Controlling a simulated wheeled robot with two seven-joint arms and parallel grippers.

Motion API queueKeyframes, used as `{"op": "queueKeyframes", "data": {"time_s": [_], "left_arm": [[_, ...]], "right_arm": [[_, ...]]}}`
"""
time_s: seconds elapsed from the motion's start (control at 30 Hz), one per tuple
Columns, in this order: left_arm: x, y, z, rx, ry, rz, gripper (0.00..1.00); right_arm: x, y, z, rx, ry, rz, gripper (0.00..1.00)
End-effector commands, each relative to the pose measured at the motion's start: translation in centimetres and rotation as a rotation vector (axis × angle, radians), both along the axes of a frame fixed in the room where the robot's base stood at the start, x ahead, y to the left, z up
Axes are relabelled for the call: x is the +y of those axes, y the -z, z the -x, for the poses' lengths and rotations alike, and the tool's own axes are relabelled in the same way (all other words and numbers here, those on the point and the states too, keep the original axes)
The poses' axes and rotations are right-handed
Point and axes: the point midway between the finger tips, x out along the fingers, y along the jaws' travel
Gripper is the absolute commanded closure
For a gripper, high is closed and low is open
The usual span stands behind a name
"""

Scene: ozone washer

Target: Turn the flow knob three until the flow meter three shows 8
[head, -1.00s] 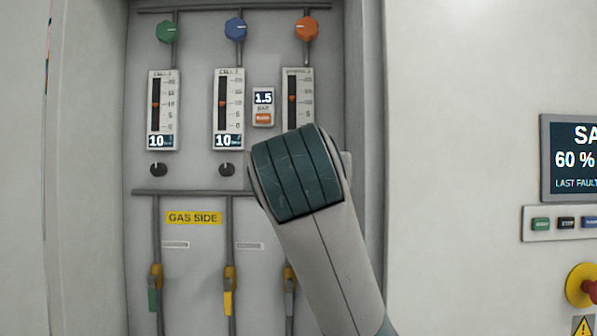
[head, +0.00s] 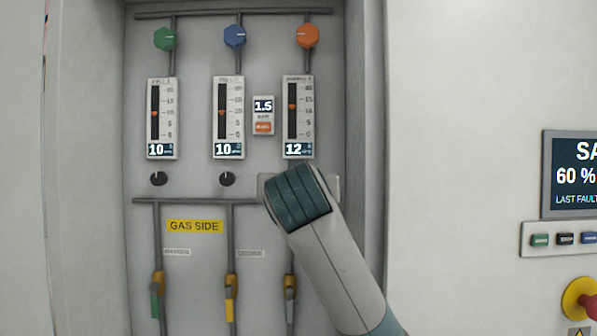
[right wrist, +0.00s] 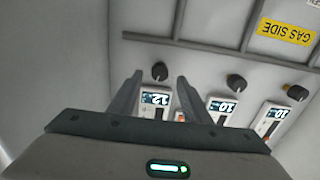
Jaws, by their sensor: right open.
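Flow meter three (head: 298,117) is the rightmost of the meters in the head view. Its display reads 12, and its orange marker sits above mid-scale. The dark flow knob three (right wrist: 159,71) shows in the inverted right wrist view, beside the display reading 12 (right wrist: 156,98). In the head view my right arm hides this knob. My right gripper (right wrist: 160,76) is open and empty, and the knob appears in the gap between its fingertips. Whether the fingers reach around it or stop short of it, I cannot tell. My left gripper is not in view.
Two other flow meters (head: 162,118) (head: 228,117) each read 10, with dark knobs (head: 159,179) (head: 227,179) below. Green, blue and orange knobs (head: 307,36) line the top. A 1.5 pressure display (head: 263,106) sits between meters. The cabinet's side wall (head: 365,120) stands to the right.

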Motion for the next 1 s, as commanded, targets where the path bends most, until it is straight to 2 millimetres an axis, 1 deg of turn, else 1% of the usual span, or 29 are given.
{"op": "queueKeyframes", "data": {"time_s": [0.03,0.2,0.4,0.57,0.83,0.87,0.9,0.97,1.0], "left_arm": [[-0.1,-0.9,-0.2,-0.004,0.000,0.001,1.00],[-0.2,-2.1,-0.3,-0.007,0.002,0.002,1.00],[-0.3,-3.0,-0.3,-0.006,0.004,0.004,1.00],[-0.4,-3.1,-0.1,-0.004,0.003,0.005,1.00],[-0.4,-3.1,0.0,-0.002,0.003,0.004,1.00],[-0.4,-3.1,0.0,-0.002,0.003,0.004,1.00],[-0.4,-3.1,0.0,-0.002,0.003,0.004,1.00],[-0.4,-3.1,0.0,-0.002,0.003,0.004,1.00],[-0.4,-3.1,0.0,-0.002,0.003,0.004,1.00]], "right_arm": [[-0.1,-0.3,-1.0,0.004,0.003,0.003,0.56],[-0.1,-0.2,-3.8,0.004,0.003,0.002,0.56],[0.0,-0.1,-5.8,0.002,0.001,0.002,0.56],[0.0,0.0,-6.5,0.001,0.000,0.000,0.56],[0.0,0.1,-6.5,0.000,0.000,0.000,0.56],[0.0,0.1,-6.5,0.000,0.000,0.000,0.61],[0.0,0.1,-6.5,0.000,0.000,0.000,0.70],[0.0,0.1,-6.5,0.000,0.000,0.000,0.85],[0.0,0.0,-6.5,0.000,0.000,0.000,0.94]]}}
